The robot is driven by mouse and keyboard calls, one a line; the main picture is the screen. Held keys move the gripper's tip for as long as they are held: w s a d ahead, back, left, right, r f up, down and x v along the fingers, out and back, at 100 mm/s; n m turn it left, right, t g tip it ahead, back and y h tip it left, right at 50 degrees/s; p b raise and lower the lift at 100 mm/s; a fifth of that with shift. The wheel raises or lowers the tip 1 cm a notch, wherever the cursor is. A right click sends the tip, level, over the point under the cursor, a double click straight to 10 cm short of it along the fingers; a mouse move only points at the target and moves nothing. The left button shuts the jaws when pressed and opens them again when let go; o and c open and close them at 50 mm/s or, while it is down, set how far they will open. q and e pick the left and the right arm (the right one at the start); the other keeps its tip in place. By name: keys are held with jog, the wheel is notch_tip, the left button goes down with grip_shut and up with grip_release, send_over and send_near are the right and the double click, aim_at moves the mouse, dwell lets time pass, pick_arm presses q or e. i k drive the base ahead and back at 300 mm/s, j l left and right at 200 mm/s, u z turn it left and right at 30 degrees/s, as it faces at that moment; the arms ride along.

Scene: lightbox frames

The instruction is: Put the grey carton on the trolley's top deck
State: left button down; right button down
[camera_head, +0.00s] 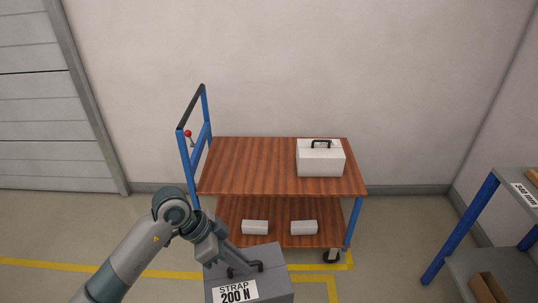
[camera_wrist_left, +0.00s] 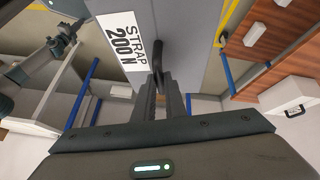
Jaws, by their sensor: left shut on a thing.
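The grey carton (camera_head: 275,287) is at the bottom of the head view, in front of the trolley. It has a black handle and a white label reading "STRAP 200 N". My left gripper (camera_head: 238,268) is shut on the carton's handle, which also shows between the fingers in the left wrist view (camera_wrist_left: 157,62). The carton's underside is out of the head view. The trolley's top deck (camera_head: 245,165) is brown wood, with a white case (camera_head: 320,160) at its right side.
The trolley's blue push handle (camera_head: 183,155) rises at the left, with a red knob (camera_head: 188,133). Two small white boxes (camera_head: 255,227) (camera_head: 303,227) lie on the lower deck. A blue-legged shelf (camera_head: 460,230) stands at the right. The left and middle of the top deck are clear.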

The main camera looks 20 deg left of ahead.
aim_at(251, 166)
jog(key=i+u, duration=0.1)
jog(key=i, duration=1.35)
